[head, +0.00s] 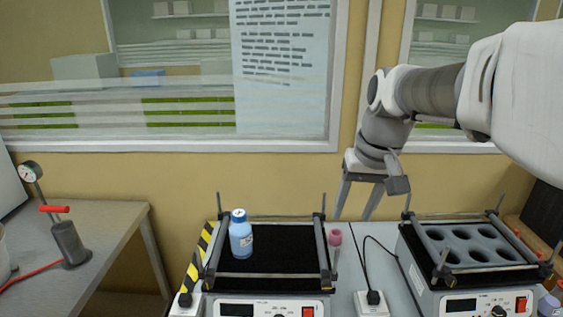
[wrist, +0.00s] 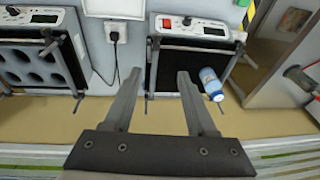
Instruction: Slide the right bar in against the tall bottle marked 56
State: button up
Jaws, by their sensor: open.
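A blue-capped bottle (head: 240,235) with a pale label stands at the left of the middle shaker's black platform (head: 275,262); its marking is too small to read. It also shows in the wrist view (wrist: 211,84). The right bar (head: 322,250) runs front to back along the platform's right side, well apart from the bottle. My gripper (head: 357,210) is open and empty, behind and to the right of the shaker. In the wrist view, the right bar (wrist: 154,68) appears between the spread fingers (wrist: 159,76); contact cannot be told.
A second shaker (head: 470,262) with a round-holed rack stands at right. A pink round item (head: 335,237) is just right of the bar. A black cable and plug (head: 373,298) lie between the shakers. A left bar (head: 215,252) flanks the bottle; the platform's middle is bare.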

jog(key=g+y+b, duration=0.1)
jog(key=g, duration=0.1)
send_near(324, 261)
jog(key=f, duration=0.3)
jog(key=a+f+b, duration=0.1)
jog(key=f, duration=0.4)
jog(key=shift+w+a+f+b, duration=0.2)
jog(key=shift+f+b, duration=0.1)
jog(key=shift+b, duration=0.1)
grip_shut()
